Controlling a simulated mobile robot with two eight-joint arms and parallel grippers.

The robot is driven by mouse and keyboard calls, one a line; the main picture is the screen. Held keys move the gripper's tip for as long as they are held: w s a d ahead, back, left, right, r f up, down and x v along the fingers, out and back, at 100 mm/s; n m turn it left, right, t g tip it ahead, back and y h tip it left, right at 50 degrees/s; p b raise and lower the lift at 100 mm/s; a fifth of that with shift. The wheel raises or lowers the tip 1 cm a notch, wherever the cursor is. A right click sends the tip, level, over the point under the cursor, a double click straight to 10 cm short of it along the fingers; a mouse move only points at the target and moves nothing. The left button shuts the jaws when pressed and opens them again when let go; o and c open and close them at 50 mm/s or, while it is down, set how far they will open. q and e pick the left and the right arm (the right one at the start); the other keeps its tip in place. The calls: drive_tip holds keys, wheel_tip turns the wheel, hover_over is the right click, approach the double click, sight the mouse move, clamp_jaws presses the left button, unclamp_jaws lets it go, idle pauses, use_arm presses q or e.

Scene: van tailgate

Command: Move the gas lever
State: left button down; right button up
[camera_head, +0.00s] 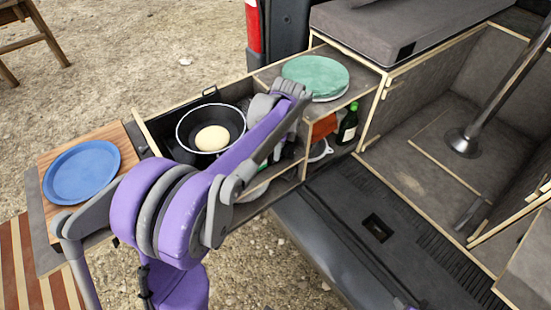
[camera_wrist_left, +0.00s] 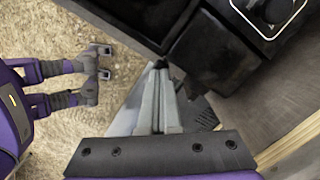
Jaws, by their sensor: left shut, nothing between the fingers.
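I cannot make out the gas lever in either view. The dark stove (camera_head: 165,128) with a pan on it stands in the pulled-out kitchen box, and my arm covers much of its right front side. My left arm crosses the head view from the lower left, its far end by the stove's right side; the fingers are hidden there. In the left wrist view, my left gripper (camera_wrist_left: 160,66) is shut and empty, its tips close to dark box-like surfaces (camera_wrist_left: 215,55). I cannot tell whether the tips touch them. My right gripper is not clearly seen.
A frying pan (camera_head: 196,143) holds a round pale food. A blue plate (camera_head: 82,172) lies on a wooden board at left. Green plates (camera_head: 315,76) sit on the box top. A dark bottle (camera_head: 348,124) stands in a compartment. The van floor at right is mostly clear.

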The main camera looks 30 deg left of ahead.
use_arm(q)
drive_tip(key=shift+f+b, duration=0.45)
drive_tip(key=shift+f, duration=0.5)
drive_tip(key=shift+r, duration=0.2)
drive_tip(key=d, duration=0.2)
drive_tip(key=w+d+r+p, duration=0.1)
drive_tip(key=shift+s, duration=0.1)
wheel_tip(320, 180, up, 11)
drive_tip(key=d, duration=0.1)
drive_tip(key=shift+p, duration=0.4)
drive_tip(key=shift+f, duration=0.1)
